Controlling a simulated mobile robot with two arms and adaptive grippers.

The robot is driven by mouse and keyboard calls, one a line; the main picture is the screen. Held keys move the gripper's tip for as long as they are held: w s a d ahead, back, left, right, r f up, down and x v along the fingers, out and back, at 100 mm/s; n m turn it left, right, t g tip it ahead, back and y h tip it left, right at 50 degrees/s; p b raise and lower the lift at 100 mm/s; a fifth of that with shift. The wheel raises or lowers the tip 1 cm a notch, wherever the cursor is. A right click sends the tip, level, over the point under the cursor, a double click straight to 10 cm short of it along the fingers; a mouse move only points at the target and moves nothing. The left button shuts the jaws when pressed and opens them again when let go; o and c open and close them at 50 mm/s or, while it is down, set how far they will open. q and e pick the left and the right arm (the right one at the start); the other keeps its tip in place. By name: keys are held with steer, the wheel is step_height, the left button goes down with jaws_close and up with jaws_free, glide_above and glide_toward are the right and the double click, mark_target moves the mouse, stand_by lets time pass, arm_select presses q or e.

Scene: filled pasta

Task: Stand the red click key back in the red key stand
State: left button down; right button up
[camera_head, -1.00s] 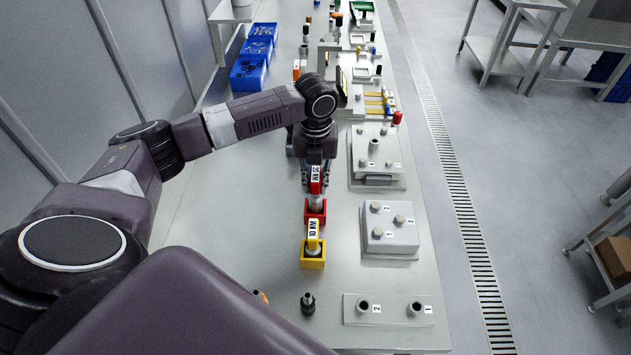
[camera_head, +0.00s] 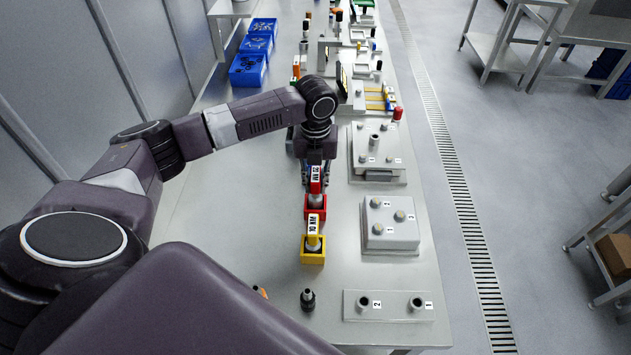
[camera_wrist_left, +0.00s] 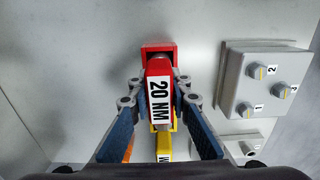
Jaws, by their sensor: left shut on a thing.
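The red click key (camera_head: 316,181), marked "20 NM", is upright in my left gripper (camera_head: 317,164). The key also shows in the left wrist view (camera_wrist_left: 159,92), where the fingers of my left gripper (camera_wrist_left: 159,98) close on it from both sides. The red key stand (camera_head: 323,213) is on the table directly below the key, and its red edge shows in the wrist view (camera_wrist_left: 159,48). The key's grey lower part is at the stand's opening. How deep it sits is hidden. My right gripper is not in view.
A yellow stand (camera_head: 312,257) with a "10 NM" key (camera_head: 312,228) is close in front of the red stand. A grey block with knobs (camera_head: 390,243) is to the right. A dark bit (camera_head: 308,300) stands nearer. The table left of the stands is clear.

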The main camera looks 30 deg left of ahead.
arm_select(q)
steer(key=shift+f+b, duration=0.3)
steer(key=shift+f, duration=0.55)
stand_by(0.3)
steer(key=c, duration=1.8)
jaws_free()
steer(key=shift+o, duration=0.4)
step_height(320, 180, up, 12)
